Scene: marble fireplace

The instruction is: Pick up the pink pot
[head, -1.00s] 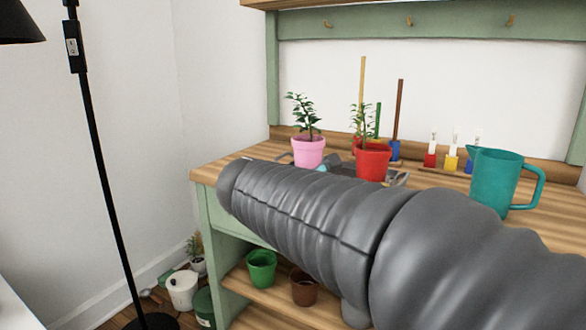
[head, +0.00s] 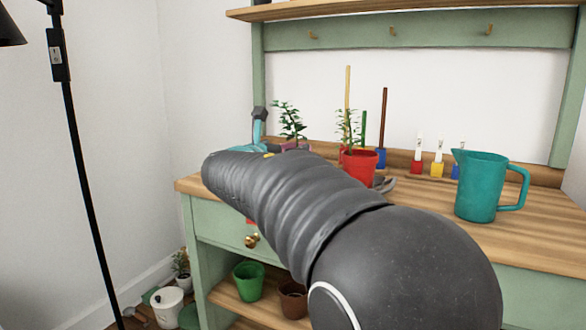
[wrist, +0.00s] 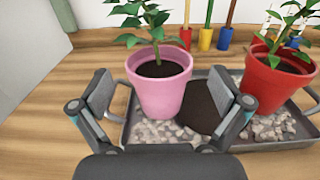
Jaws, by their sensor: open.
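The pink pot (wrist: 162,92) holds dark soil and a leafy green plant. It stands upright at the left part of a grey metal tray (wrist: 292,138) with pebbles and soil. In the wrist view my gripper (wrist: 167,95) is open, its fingers to the left and right of the pot's lower part in the picture. I cannot tell whether either finger touches the pot. In the head view my arm hides nearly all of the pink pot; only its rim (head: 293,147) and plant show above the arm.
A red pot (wrist: 275,85) with a plant stands right of the pink pot, close to the right finger. A teal pitcher (head: 482,186) stands on the right of the wooden bench. Several colored-handled tools stand along the back. A black floor lamp (head: 80,170) is at the left.

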